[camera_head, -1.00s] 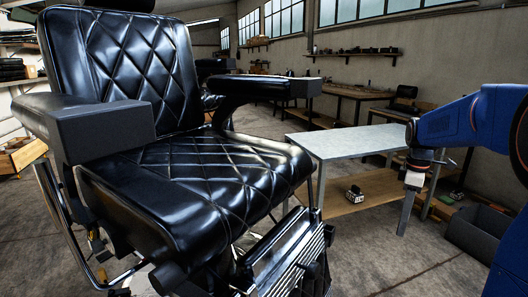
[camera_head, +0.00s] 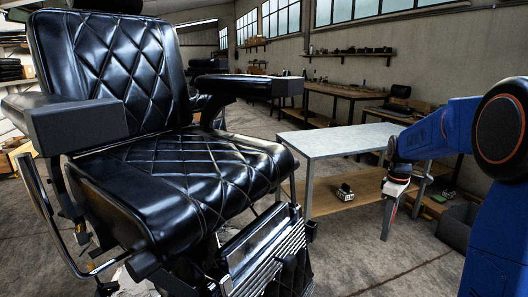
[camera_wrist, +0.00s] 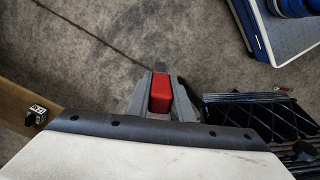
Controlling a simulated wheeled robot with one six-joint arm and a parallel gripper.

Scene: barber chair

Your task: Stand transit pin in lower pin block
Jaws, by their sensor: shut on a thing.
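My gripper (camera_wrist: 160,95) is shut on a red piece, probably the transit pin (camera_wrist: 161,90), seen end-on in the wrist view. In the head view my gripper (camera_head: 390,212) points down in front of the right end of the grey-topped table, with a little red showing. It hangs clear of the chair and above the floor. The rest of the red piece is hidden by the fingers. I cannot make out the lower pin block for certain.
The black barber chair (camera_head: 180,165) stands left, its ribbed footrest (camera_head: 262,258) nearest me. The table (camera_head: 345,139) has a wooden lower shelf holding a small black-and-white object (camera_head: 345,192), also in the wrist view (camera_wrist: 36,115). Floor is open between footrest and gripper.

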